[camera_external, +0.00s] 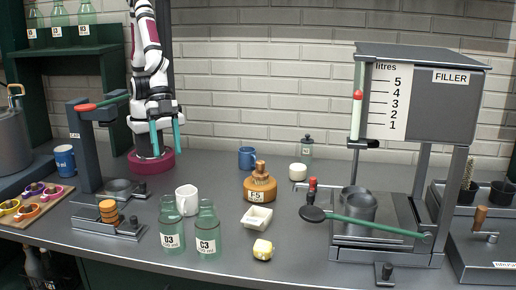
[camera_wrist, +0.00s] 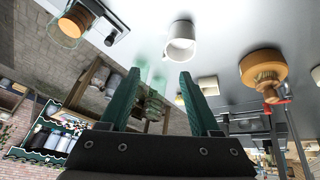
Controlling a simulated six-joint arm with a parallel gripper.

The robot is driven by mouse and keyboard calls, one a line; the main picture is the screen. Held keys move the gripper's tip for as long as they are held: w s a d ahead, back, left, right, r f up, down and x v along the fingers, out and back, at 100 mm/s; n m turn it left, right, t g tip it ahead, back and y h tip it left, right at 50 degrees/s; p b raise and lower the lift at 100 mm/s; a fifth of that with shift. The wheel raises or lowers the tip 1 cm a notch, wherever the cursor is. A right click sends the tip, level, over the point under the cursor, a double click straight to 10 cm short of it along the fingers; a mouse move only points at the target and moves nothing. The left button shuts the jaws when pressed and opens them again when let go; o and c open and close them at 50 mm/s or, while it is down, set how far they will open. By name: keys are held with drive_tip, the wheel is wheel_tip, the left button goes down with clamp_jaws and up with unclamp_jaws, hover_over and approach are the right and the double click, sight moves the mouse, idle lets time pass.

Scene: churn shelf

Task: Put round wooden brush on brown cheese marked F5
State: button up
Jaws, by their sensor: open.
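The brown cheese marked F5 (camera_external: 260,192) is a round orange-brown block standing on the grey counter, right of the middle bottles. The round wooden brush (camera_external: 260,171), with a knob handle, rests on top of the cheese. In the wrist view, which looks upside down, the cheese (camera_wrist: 262,64) is at the right with the brush (camera_wrist: 268,86) against it. My gripper (camera_external: 166,150) is open and empty, with teal fingers pointing down, at the back left, well apart from the brush. It also shows in the wrist view (camera_wrist: 158,73).
A white mug (camera_external: 186,200), green bottles D3 (camera_external: 171,225) and C3 (camera_external: 207,230) stand left of the cheese. A white dish (camera_external: 257,217) and a pale yellow block (camera_external: 262,249) lie in front. A blue mug (camera_external: 247,158) is behind; the filler (camera_external: 415,95) stands right.

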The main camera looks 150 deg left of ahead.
drive_tip(key=s+a+r+m+g+y, duration=0.1)
drive_tip(key=s+a+r+m+g, duration=0.1)
drive_tip(key=s, duration=0.7)
drive_tip(key=s+a+r+m+g+y, duration=0.2)
drive_tip(key=s+a+r+m+g, duration=0.1)
drive_tip(key=s, duration=0.5)
drive_tip(key=a+r+m, duration=0.1)
drive_tip(key=a, duration=0.1)
drive_tip(key=shift+s+a, duration=0.3)
drive_tip(key=shift+s, duration=0.1)
